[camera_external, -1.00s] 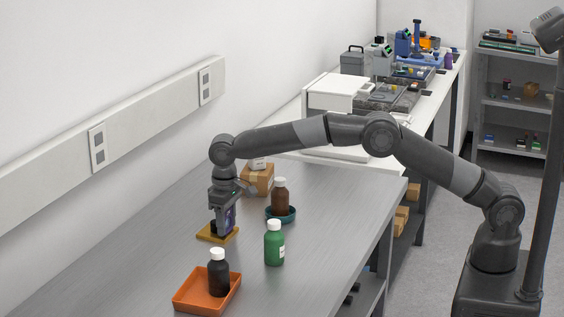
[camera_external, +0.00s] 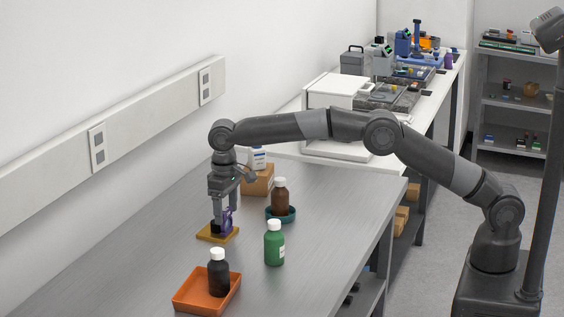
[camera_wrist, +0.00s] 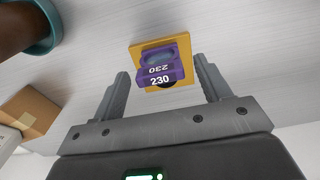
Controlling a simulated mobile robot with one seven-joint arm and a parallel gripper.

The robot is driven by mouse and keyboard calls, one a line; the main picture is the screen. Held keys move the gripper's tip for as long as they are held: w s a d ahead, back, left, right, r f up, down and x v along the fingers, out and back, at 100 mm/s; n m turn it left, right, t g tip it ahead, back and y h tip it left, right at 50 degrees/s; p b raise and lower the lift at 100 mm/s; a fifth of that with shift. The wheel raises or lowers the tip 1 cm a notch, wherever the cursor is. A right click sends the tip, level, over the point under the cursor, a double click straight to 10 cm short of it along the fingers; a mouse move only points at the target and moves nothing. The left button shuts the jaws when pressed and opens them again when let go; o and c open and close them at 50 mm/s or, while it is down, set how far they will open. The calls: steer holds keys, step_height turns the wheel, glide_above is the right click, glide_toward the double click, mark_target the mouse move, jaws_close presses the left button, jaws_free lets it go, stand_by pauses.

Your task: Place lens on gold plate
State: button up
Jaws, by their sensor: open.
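The lens is a purple block marked "230" (camera_wrist: 163,66), which stands on the gold plate (camera_wrist: 137,52) in the wrist view. In the external view the lens (camera_external: 227,220) shows small and partly hidden behind my fingers, on the gold plate (camera_external: 216,238) that lies on the table. My gripper (camera_wrist: 163,82) is open, with one finger on each side of the lens and clear gaps between. In the external view my gripper (camera_external: 222,208) points down just above the plate. A dark part shows under the lens.
A green bottle (camera_external: 274,244) stands right of the plate. A black bottle (camera_external: 218,274) stands in an orange tray (camera_external: 190,305) in front. A brown bottle (camera_external: 280,198) sits in a teal dish (camera_external: 271,213), near a cardboard box (camera_external: 262,180). The table's right side is clear.

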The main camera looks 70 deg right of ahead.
mark_target(226, 210)
step_height(226, 210, up, 7)
steer(key=shift+r, duration=0.5)
steer(key=shift+r, duration=0.1)
